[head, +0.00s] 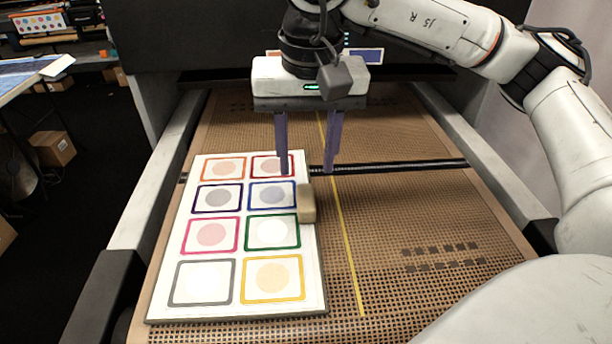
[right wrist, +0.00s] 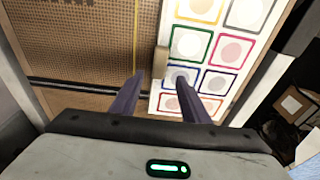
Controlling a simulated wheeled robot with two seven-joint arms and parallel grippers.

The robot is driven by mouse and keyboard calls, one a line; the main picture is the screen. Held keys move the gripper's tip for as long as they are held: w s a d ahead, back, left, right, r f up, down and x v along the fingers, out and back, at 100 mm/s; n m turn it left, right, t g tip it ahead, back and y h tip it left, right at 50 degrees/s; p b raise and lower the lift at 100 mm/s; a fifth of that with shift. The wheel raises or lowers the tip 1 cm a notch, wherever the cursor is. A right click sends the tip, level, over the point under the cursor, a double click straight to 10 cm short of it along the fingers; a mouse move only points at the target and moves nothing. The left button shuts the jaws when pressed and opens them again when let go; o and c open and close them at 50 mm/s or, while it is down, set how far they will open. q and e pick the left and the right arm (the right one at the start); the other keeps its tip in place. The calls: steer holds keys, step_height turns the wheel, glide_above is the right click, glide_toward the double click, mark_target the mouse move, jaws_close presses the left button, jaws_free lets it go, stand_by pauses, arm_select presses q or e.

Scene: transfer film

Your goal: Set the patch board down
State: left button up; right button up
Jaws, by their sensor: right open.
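The patch board (head: 238,210) is a white panel with coloured frames around pale round patches. It lies on the left part of the perforated belt, left of the yellow line, slightly turned. A tan block-shaped grip (head: 306,203) sits at its right edge. My right gripper (head: 306,172) is open and empty, its two fingers pointing down near the board's far right corner, beyond the tan grip. In the right wrist view the board (right wrist: 198,68) and the grip (right wrist: 161,61) show ahead of the open fingers (right wrist: 165,98). My left gripper is not in view.
The perforated belt (head: 400,220) has a yellow line (head: 345,235) along it and a dark bar (head: 400,167) across it. Grey side rails flank it. The belt right of the line is clear. A cardboard box (head: 52,148) stands on the floor at left.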

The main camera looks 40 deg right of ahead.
steer(key=shift+s+a+r, duration=0.1)
steer(key=shift+s+r, duration=0.05)
steer(key=shift+r, duration=0.95)
steer(key=shift+s+a+r, duration=0.1)
steer(key=shift+s+r, duration=0.05)
steer(key=shift+r, duration=0.9)
